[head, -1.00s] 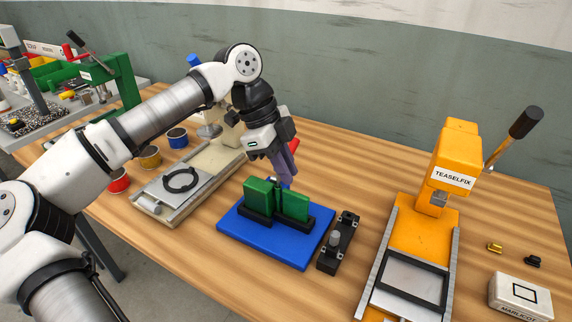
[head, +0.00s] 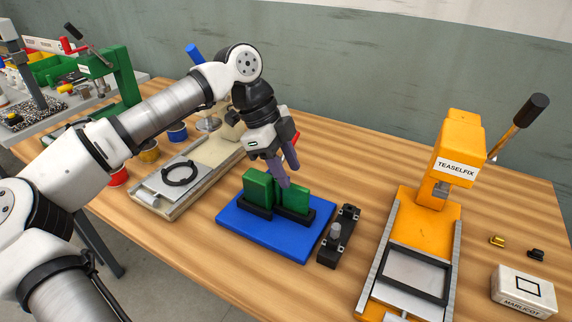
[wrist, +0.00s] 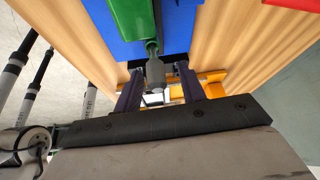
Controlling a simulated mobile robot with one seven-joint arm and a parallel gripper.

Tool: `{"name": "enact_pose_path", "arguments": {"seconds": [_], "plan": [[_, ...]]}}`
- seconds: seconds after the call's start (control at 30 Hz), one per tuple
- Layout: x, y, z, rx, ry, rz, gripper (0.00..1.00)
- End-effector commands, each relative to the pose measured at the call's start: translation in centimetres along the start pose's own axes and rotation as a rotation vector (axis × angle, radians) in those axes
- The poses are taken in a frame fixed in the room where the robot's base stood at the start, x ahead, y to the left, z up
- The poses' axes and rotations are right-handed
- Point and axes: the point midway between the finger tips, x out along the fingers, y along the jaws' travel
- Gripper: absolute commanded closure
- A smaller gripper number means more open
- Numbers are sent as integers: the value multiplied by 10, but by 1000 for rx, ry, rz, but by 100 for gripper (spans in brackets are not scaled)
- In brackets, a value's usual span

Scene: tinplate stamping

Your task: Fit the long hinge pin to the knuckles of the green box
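The green box (head: 257,188) stands in two upright green parts in black holders on a blue board (head: 262,238). My gripper (head: 281,182) is just above the gap between the parts, pointing down. Its two purple-grey fingers are spread apart, and nothing is clearly held between them. In the wrist view the fingers (wrist: 158,88) stand apart, with the green box (wrist: 130,18) beyond them. A thin grey strip runs along the box's edge there; I cannot tell whether it is the hinge pin or the knuckles. The fingers partly hide this spot in the head view.
A black fixture (head: 328,255) with a grey post (head: 335,231) stands close right of the board. An orange press (head: 424,215) stands farther right. A pale slide fixture (head: 160,205) with a black ring, and several paint pots, are to the left.

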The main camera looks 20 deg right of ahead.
Motion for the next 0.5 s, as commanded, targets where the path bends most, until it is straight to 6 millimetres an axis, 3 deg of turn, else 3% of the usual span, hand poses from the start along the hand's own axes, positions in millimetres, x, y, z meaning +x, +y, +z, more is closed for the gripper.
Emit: {"name": "enact_pose_path", "arguments": {"seconds": [0.27,0.37,0.5], "plan": [[-2,0,0,0,-1,0,60],[-10,0,0,-1,-3,-1,60],[-34,-1,1,-3,-3,-3,60]]}}
